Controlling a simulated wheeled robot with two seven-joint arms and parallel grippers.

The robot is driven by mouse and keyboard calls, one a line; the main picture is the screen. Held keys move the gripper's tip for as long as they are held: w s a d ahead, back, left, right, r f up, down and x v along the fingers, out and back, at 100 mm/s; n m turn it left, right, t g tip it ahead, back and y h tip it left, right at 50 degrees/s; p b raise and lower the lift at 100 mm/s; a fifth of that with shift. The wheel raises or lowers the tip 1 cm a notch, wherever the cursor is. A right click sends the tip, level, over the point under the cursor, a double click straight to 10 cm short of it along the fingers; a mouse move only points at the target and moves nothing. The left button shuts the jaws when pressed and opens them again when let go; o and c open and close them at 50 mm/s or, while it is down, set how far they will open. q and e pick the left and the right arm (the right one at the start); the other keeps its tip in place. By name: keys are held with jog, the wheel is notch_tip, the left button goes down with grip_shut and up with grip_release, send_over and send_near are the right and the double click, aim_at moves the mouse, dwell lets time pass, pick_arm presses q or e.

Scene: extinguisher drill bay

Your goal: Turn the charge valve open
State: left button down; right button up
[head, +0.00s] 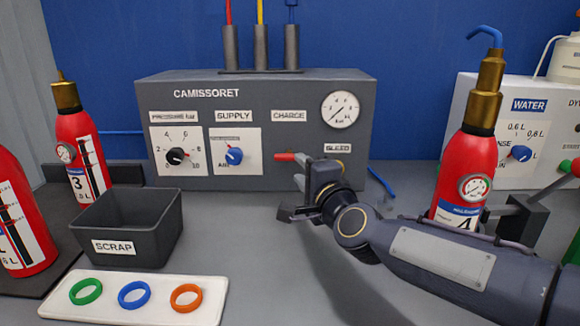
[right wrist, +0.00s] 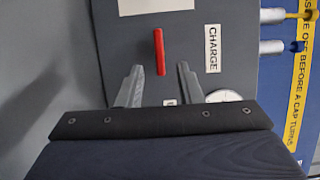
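The charge valve's red lever (head: 285,157) sticks out on the front of the grey CAMISSORET panel (head: 262,92), below the CHARGE label. In the right wrist view the lever (right wrist: 159,50) appears as a red bar beside that label. My right gripper (head: 299,172) is in front of the panel at the lever's right end. In the right wrist view its two fingers (right wrist: 160,67) are apart, with the lever's near end between their tips in the picture and a gap on each side. I cannot tell the remaining depth. My left gripper is not in view.
Left of the lever are the blue SUPPLY knob (head: 234,156) and black pressure knob (head: 177,156). A gauge (head: 340,110) is at upper right. A SCRAP bin (head: 125,228) and white ring tray (head: 60,303) stand front left. A red extinguisher (head: 480,150) stands behind my right arm.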

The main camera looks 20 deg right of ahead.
aim_at(291, 159)
jog(key=w, duration=0.5)
jog(key=shift+w+a, duration=0.2)
jog(key=shift+a, duration=0.1)
grip_shut()
